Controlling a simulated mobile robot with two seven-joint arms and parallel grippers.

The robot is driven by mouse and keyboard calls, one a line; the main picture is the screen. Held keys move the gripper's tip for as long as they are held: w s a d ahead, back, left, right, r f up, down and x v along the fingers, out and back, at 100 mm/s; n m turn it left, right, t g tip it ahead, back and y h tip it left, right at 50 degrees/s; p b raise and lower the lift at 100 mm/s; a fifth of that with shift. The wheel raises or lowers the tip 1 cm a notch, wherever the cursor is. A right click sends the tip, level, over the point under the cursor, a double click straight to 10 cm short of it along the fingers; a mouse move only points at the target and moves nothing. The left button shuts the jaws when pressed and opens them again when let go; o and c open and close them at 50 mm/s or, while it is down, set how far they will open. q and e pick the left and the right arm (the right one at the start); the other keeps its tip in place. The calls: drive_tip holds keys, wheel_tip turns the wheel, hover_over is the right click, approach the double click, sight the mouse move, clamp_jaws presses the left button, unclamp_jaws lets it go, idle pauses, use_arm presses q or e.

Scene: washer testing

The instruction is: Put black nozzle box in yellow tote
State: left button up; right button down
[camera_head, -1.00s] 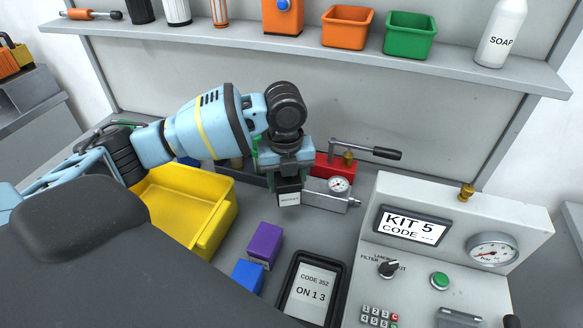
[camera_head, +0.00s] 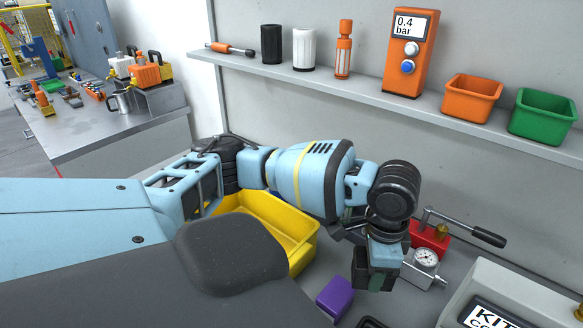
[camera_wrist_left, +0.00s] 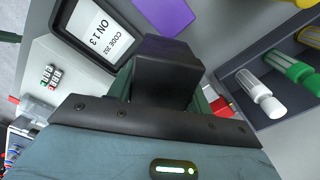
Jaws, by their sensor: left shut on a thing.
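My left gripper (camera_head: 377,272) is shut on the black nozzle box (camera_wrist_left: 168,78), which sits between its fingers in the left wrist view. The yellow tote (camera_head: 304,262) stands open on the bench, partly covered by my left arm. Its visible inside is empty; the rest is hidden. A bit of yellow also shows at the top right edge of the left wrist view. My right gripper is not in view.
A purple box (camera_head: 336,295) lies on the bench near the tote. A red clamp (camera_head: 430,238) and a gauge (camera_head: 426,260) stand right of the gripper. A shelf (camera_head: 330,83) runs above.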

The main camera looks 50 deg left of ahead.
use_arm(q)
drive_tip(key=n, duration=0.1)
drive_tip(key=s+n, duration=0.1)
drive_tip(key=n, duration=0.1)
drive_tip(key=s+d+n, duration=0.1)
drive_tip(key=n, duration=0.1)
drive_tip(key=shift+r, duration=0.1)
drive_tip(key=n, duration=0.1)
drive_tip(key=s+n, duration=0.1)
drive_tip(key=n, duration=0.1)
drive_tip(key=shift+s+d+n, duration=0.25)
drive_tip(key=shift+n, duration=0.15)
